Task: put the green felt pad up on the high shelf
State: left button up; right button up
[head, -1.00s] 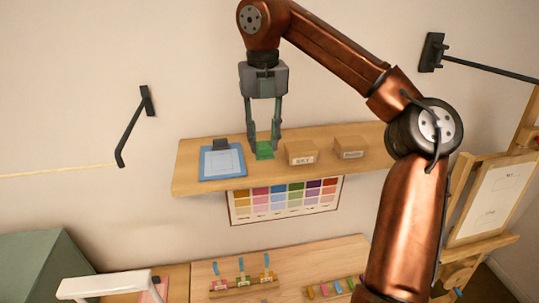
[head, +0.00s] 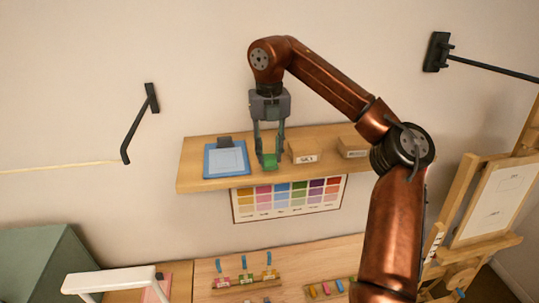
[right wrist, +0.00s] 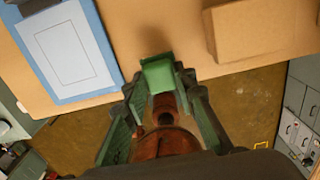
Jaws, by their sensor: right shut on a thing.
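The green felt pad (head: 270,160) is between the fingertips of my right gripper (head: 270,158), which is shut on it and points down. In the head view the pad is at the front part of the high wooden shelf (head: 215,184), between a blue clipboard and a small box. The right wrist view also shows the pad (right wrist: 158,76) at the fingertips, over the shelf's front edge, with a dark shadow on the board beside it. I cannot tell whether the pad touches the shelf. My left gripper is not in view.
The blue clipboard (head: 226,160) lies left of the pad. Two cardboard boxes, one near (head: 304,152) and one farther right (head: 353,147), stand to its right. A colour chart (head: 290,198) hangs below the shelf. A black wall bracket (head: 140,124) is at left.

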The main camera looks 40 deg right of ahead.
aim_at(269, 156)
jog(key=shift+d+f, duration=0.15)
jog(key=shift+f, duration=0.3)
jog(key=o, duration=0.9)
jog(key=shift+f, duration=0.15)
jog(key=shift+o, duration=0.2)
notch_tip(269, 156, up, 12)
jog(key=shift+r, duration=0.2)
dwell(0.4)
